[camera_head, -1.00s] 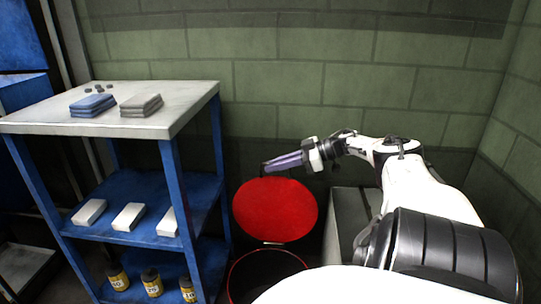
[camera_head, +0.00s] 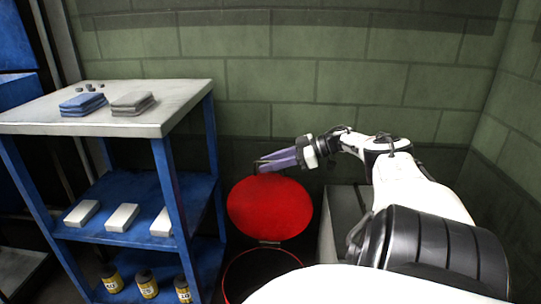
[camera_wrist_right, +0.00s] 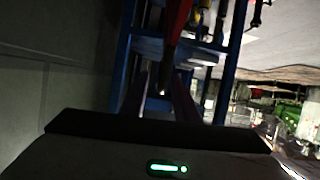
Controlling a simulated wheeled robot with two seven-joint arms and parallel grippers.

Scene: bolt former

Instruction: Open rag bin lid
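The rag bin's red round lid (camera_head: 270,209) stands raised, tilted up on its hinge at the back of the bin. The round bin (camera_head: 226,282) shows its red rim and dark open mouth below, partly hidden by my white arm. My right gripper (camera_head: 259,166) is at the lid's top edge, with its purple fingers pointing left. In the right wrist view, the fingers (camera_wrist_right: 160,103) are apart, and the red lid (camera_wrist_right: 178,22) shows edge-on just beyond them. I cannot tell whether they touch it. My left gripper is out of view.
A blue shelf unit with a white top (camera_head: 160,112) stands left of the bin, holding folded cloths (camera_head: 133,103), white boxes (camera_head: 121,217) and yellow-labelled jars (camera_head: 147,284). A grey box (camera_head: 343,212) stands right of the lid. A green block wall (camera_head: 300,85) is close behind.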

